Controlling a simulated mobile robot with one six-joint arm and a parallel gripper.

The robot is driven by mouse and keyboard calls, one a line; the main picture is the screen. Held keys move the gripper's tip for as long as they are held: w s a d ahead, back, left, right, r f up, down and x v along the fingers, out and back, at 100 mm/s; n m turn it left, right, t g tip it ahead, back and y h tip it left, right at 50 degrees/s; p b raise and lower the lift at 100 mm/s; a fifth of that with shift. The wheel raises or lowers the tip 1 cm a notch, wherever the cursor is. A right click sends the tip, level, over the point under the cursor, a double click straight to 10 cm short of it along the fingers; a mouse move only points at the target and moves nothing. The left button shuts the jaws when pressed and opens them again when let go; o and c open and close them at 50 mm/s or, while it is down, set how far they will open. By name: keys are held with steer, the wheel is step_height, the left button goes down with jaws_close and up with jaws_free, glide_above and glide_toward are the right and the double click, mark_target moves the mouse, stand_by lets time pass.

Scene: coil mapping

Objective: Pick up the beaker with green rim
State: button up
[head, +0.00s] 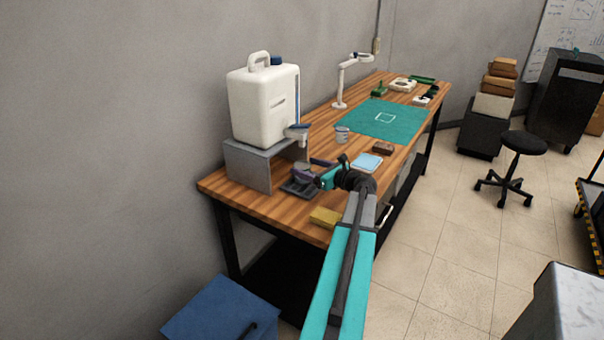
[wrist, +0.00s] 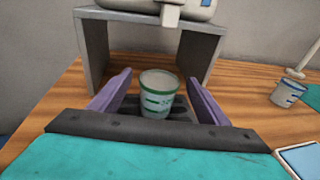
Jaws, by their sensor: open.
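The beaker with the green rim (wrist: 158,93) stands upright in the wrist view, on a dark tray (wrist: 178,112) in front of the grey stand. My gripper (wrist: 158,86) is open, with one purple finger on each side of the beaker. I see gaps between the beaker and both fingers. In the head view my gripper (head: 318,167) is over the tray (head: 299,189) at the near end of the bench. The beaker cannot be made out clearly there.
A grey stand (head: 246,166) carrying a white jug (head: 264,105) with a tap is close behind the tray. A second beaker with blue markings (wrist: 287,93) stands to the right.

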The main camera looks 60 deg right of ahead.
mark_target(306, 182)
steer(key=shift+w+f, duration=0.1)
steer(key=shift+w, duration=0.25)
steer(key=shift+c, duration=0.4)
steer(key=shift+s, duration=0.1)
steer(key=c, duration=1.1)
steer(key=shift+c, duration=0.2)
steer(key=shift+d+r, duration=0.1)
steer(key=shift+r, duration=0.1)
steer(key=shift+r, duration=0.8)
steer(key=s+a+r+b, duration=0.3)
steer(key=s+a, duration=0.6)
steer(key=s, duration=0.4)
steer(key=shift+s, duration=0.2)
